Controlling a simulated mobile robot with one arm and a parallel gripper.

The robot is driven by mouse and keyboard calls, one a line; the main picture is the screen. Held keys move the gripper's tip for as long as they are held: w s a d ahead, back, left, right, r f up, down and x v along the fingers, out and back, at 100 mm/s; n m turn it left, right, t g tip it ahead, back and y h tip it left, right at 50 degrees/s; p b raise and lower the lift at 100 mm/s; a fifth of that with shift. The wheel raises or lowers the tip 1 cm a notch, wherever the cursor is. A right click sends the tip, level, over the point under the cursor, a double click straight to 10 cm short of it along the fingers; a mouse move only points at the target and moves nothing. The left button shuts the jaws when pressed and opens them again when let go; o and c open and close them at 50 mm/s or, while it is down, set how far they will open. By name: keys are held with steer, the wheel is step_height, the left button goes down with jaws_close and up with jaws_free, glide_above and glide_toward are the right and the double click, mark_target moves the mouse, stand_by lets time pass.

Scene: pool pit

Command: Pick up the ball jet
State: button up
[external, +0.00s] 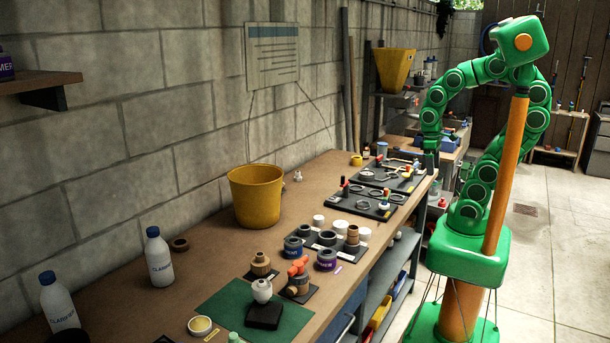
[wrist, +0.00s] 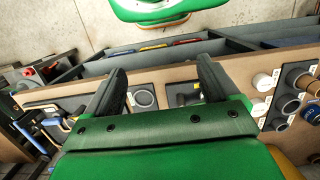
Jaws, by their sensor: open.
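A white ball-shaped fitting (external: 262,290), which looks like the ball jet, sits upright on a black block on the green mat (external: 222,303) at the near end of the bench. I cannot make it out in the wrist view. My gripper (wrist: 161,66) is open and empty, with its two dark fingers spread above the front part of the bench. In the external view my arm hangs down at the far end of the bench, well away from the white fitting, and the fingers are hard to see there.
A yellow bucket (external: 256,195) stands against the wall. Black trays (external: 352,207) with rings and small fittings lie at the far end of the bench. Brown and orange valve fittings (external: 298,276) stand close behind the white fitting. A bottle (external: 159,257) stands left. Shelves lie below the front edge.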

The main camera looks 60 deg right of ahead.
steer(key=w+a+r+n+t+h, duration=0.2)
steer(key=w+r+n, duration=0.15)
steer(key=w, duration=0.95)
steer(key=w+a+r+n+t+h, duration=0.15)
steer(key=w+n, duration=0.25)
steer(key=w, duration=1)
steer(key=w+a+n+t+h, duration=0.2)
steer(key=w+a+n, duration=0.4)
steer(key=a, duration=0.4)
steer(key=w+a+n+t+h, duration=0.15)
steer(key=w+a+n, duration=0.25)
steer(key=w+a, duration=0.45)
steer(key=n+t+y, duration=0.7)
steer(key=n+t, duration=0.1)
steer(key=n, duration=1)
glide_above(270, 292)
steer(key=s, duration=0.4)
step_height(270, 292, down, 15)
steer(key=f, duration=0.4)
steer(key=shift+d+n, duration=0.25)
steer(key=shift+x, duration=1.25)
steer(key=shift+a+f+x, duration=0.1)
steer(key=shift+a+x, duration=0.05)
steer(key=shift+x, duration=1.1)
steer(key=shift+a+f+x, duration=0.1)
steer(key=shift+a+x, duration=0.05)
steer(key=shift+x, duration=1.1)
steer(key=shift+s, duration=0.1)
